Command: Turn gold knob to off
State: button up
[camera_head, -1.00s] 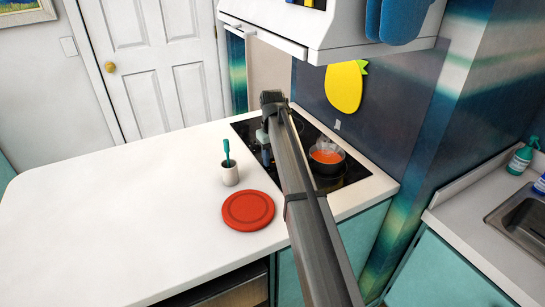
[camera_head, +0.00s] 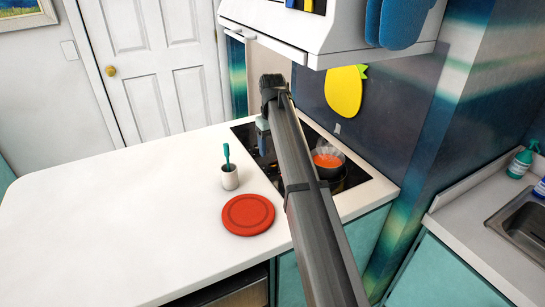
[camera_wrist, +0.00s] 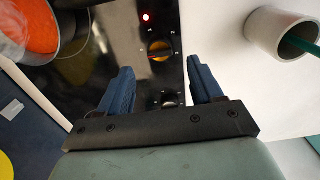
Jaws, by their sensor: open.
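The gold knob (camera_wrist: 160,49) sits on the black cooktop (camera_wrist: 112,22) in the wrist view, with a red light (camera_wrist: 146,17) lit beside it. My gripper (camera_wrist: 160,66) is open and empty. Its two blue fingers stand apart, with the gold knob seen just beyond the gap between their tips, and I see no contact. A second, darker knob (camera_wrist: 170,99) shows between the fingers. In the head view, my gripper (camera_head: 263,145) is above the left part of the cooktop.
A pot of orange soup (camera_head: 327,159) stands on the cooktop right of my arm. A white cup (camera_head: 230,179) with a teal utensil and a red round plate (camera_head: 248,214) are on the white counter (camera_head: 120,220).

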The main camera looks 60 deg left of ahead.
aim_at(273, 161)
notch_tip(273, 161, up, 8)
jog(key=shift+f, duration=0.2)
dwell(0.6)
